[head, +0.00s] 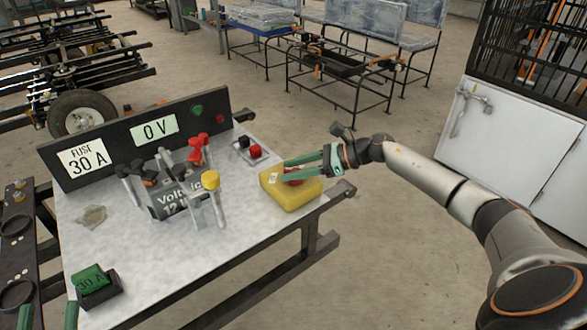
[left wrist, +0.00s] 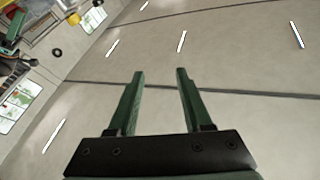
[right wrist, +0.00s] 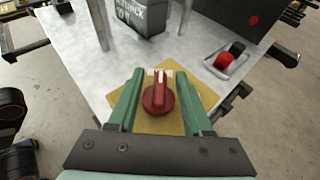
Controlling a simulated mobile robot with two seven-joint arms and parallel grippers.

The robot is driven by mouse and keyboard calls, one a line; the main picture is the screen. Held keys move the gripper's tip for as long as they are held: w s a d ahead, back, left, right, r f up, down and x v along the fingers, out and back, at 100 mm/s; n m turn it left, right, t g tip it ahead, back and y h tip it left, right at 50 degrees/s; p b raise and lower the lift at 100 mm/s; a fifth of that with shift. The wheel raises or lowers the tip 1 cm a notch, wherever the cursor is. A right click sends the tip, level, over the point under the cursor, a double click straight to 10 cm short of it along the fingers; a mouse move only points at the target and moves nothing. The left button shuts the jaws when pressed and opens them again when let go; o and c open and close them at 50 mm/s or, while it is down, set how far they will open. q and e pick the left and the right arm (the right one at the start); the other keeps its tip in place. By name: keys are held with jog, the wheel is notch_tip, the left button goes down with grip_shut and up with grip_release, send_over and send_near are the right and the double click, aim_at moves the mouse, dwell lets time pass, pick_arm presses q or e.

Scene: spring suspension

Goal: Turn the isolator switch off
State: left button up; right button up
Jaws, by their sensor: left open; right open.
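The isolator switch is a yellow box (head: 291,191) near the right edge of the metal-topped table, with a red knob mostly hidden by my right gripper in the head view. In the right wrist view the red knob (right wrist: 158,98) sits on the yellow face, its white mark pointing up the picture toward small white labels (right wrist: 158,72). My right gripper (head: 300,168) is open, with one finger on each side of the knob; contact cannot be told. My left gripper (head: 48,308) is open and empty, fingers upright beside the table's near left corner; it also shows in the left wrist view (left wrist: 159,75).
A dark panel (head: 100,145) reading FUSE 30 A and 0 V stands along the table's back. A battery (head: 178,195) with posts and clamps stands mid-table. A green 30 A fuse (head: 90,280) sits front left. A small red-and-black terminal block (head: 249,148) is behind the switch.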

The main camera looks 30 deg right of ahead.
jog(key=shift+s+d, duration=0.1)
jog(key=shift+d, duration=0.05)
pick_arm(q)
jog(key=shift+n+g+y, duration=0.6)
jog(key=shift+g+y, duration=0.2)
jog(key=shift+g, duration=0.1)
jog(key=f, duration=0.4)
jog(key=shift+w+a+f+p, duration=0.15)
jog(key=shift+w+f+p, duration=0.2)
jog(key=shift+w, duration=0.05)
pick_arm(e)
jog(key=v, duration=1.2)
jog(key=shift+r, duration=0.15)
pick_arm(q)
jog(key=shift+r, duration=0.2)
